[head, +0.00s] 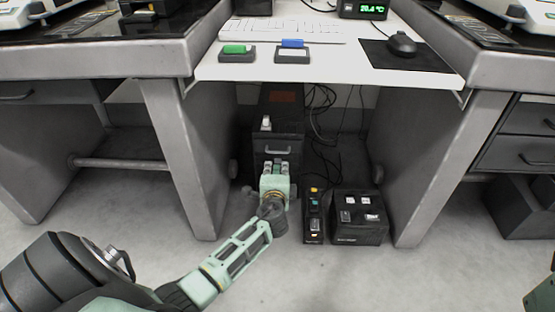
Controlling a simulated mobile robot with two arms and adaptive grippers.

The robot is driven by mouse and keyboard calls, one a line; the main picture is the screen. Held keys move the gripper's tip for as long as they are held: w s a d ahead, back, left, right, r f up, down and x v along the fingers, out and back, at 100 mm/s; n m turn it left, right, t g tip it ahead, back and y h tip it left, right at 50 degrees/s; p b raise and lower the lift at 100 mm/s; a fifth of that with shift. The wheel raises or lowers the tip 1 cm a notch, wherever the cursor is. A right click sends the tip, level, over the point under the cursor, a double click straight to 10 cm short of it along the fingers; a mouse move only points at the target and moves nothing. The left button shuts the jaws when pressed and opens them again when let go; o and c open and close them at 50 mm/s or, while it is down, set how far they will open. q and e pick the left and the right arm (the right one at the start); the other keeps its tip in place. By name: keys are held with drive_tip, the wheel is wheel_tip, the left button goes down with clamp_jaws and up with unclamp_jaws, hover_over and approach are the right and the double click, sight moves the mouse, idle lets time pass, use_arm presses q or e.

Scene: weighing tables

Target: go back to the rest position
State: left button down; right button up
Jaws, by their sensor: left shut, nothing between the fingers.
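My left arm comes in from the lower left, and its gripper (275,168) hangs low in front of the dark cabinet (277,146) under the white desk. The gripper is shut and I see nothing held in it. From this view I cannot tell whether its fingertips touch the cabinet front or its handle. Of my right arm only a small pale green piece shows at the lower right edge; the right gripper is out of the picture.
A black box (358,232) and a power strip (313,225) stand on the floor near my gripper. Table legs flank both sides.

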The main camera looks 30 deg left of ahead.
use_arm(q)
drive_tip(key=p+v, duration=0.1)
drive_tip(key=v, duration=0.4)
drive_tip(key=shift+s+d+r+p, duration=0.1)
drive_tip(key=shift+s+d+p, duration=0.15)
drive_tip(key=shift+p, duration=0.1)
